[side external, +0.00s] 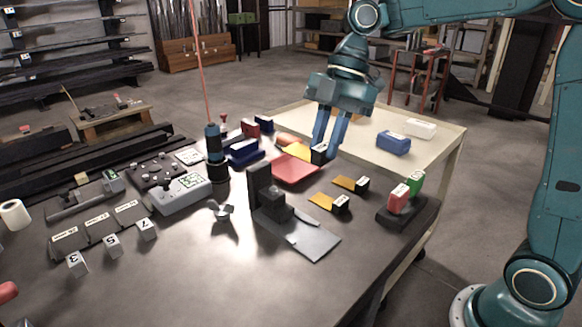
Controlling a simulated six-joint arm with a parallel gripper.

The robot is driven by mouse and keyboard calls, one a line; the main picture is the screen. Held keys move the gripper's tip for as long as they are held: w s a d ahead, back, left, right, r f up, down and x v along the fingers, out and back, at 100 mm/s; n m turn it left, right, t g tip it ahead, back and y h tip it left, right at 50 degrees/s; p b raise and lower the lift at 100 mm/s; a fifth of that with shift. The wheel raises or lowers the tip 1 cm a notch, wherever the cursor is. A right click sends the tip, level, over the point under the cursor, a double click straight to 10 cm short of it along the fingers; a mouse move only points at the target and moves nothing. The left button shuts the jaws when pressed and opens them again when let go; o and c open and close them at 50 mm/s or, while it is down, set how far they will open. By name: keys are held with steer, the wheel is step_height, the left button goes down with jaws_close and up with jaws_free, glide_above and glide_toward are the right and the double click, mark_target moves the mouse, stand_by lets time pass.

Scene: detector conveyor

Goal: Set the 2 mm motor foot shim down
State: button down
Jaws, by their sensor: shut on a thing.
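My gripper (325,149) points down with its fingers closed on the black, white-labelled handle of a yellow shim (298,152). The shim's yellow plate extends left from the fingers, over or at the far edge of a red mat (293,173). I cannot tell whether it touches the mat. Two similar yellow shims with black handles lie on the dark table, one nearer the front (322,202) and one farther back (346,183). The handle labels are too small to read, so I cannot tell which shim is the 2 mm one.
A black upright fixture with a grey plate (312,240) stands left of the loose shims. A black stand holds a red and a green block (399,199) at right. A blue block (393,142) sits on the cream table behind.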

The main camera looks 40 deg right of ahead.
steer(key=shift+w, duration=0.1)
steer(key=w+d+r+m+t, duration=0.15)
steer(key=w+d+m, duration=0.35)
steer(key=w, duration=0.7)
steer(key=m+t+h, duration=0.1)
steer(key=m+t, duration=0.1)
steer(key=m, duration=0.2)
glide_above(289, 176)
steer(key=s+d, duration=0.1)
steer(key=shift+s+d+f, duration=0.1)
steer(key=shift+s+f, duration=0.05)
steer(key=shift+f, duration=0.55)
step_height(289, 176, down, 16)
steer(key=shift+r, duration=0.15)
steer(key=shift+f, duration=2.15)
steer(key=shift+f, duration=0.15)
